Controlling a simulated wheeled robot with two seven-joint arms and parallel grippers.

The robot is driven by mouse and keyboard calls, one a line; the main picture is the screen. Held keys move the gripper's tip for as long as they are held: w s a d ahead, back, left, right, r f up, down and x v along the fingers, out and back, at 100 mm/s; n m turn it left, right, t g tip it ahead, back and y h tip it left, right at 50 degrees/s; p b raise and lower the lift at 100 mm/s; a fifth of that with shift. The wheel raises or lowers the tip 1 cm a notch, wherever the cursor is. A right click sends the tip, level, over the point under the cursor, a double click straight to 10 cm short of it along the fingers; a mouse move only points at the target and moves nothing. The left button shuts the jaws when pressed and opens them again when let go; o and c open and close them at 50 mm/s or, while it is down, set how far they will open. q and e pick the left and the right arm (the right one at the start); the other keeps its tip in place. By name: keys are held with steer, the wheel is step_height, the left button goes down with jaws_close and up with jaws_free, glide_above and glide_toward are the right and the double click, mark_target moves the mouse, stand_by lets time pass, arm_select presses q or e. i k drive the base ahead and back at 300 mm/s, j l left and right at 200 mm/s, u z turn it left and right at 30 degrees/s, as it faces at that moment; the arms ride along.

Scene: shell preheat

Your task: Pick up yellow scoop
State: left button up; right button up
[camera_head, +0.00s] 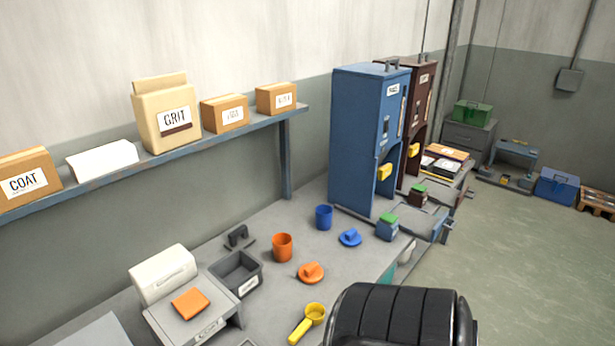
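The yellow scoop (299,331) lies on the grey workbench (345,268) near the bottom middle of the head view. Its round bowl is toward the upper right and its handle points to the lower left. Nothing touches it that I can see. Neither of my grippers is in view. A black ribbed part of my own body fills the bottom of the view just right of the scoop and hides the bench behind it.
An orange lid (311,272), orange cup (282,247), blue cup (323,217) and blue lid (350,238) stand behind the scoop. A dark grey bin (237,271) is to its left. A tall blue cabinet (356,130) stands at the back right. Bare bench surrounds the scoop's left side.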

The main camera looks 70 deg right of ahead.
mark_target(314, 313)
steer(key=z, duration=2.1)
steer(key=u, duration=0.9)
steer(key=l+u, duration=0.1)
steer(key=u, duration=0.3)
steer(key=k+u, duration=0.1)
steer(key=u, duration=1.25)
steer(key=k+u, duration=0.1)
steer(key=u, duration=0.75)
steer(key=k+l+z, duration=0.25)
steer(key=k+l, duration=0.25)
steer(key=k+l+z, duration=0.25)
steer(key=k+l, duration=0.25)
steer(key=l, duration=0.2)
